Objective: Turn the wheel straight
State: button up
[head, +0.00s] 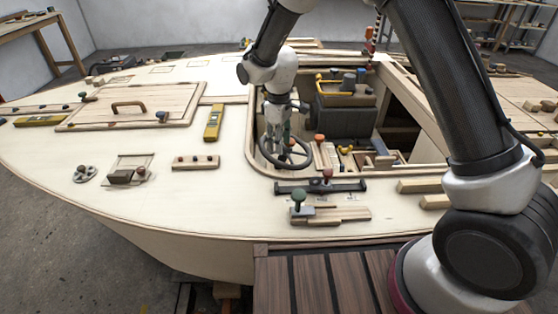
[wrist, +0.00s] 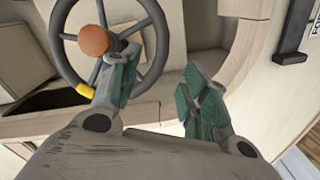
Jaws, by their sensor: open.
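The dark steering wheel (head: 288,167) stands in the hull's cockpit opening in the head view. In the wrist view its rim and spokes (wrist: 152,72) fill the upper left. An orange-brown round knob (wrist: 94,40) shows over the wheel there. A yellow mark (wrist: 86,90) sits on the lower rim. My gripper (wrist: 160,84) is open, with green-padded fingers apart and nothing between them. Its left finger overlaps the rim's lower right in the wrist view; I cannot tell whether they touch. In the head view my gripper (head: 277,125) points down at the wheel and partly hides it.
An orange-topped knob (head: 319,138) stands right of the wheel. A dark bar (head: 345,187) and a green-knobbed clamp (head: 298,199) lie on the deck in front. A yellow level (head: 213,122) lies to the left. The cockpit's raised edge surrounds the wheel.

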aim_at(286, 150)
jog(key=shift+f+n, duration=0.25)
jog(key=shift+n, duration=0.05)
notch_tip(286, 150, down, 8)
jog(key=shift+s+r, duration=0.1)
jog(key=shift+r, duration=0.15)
grip_shut()
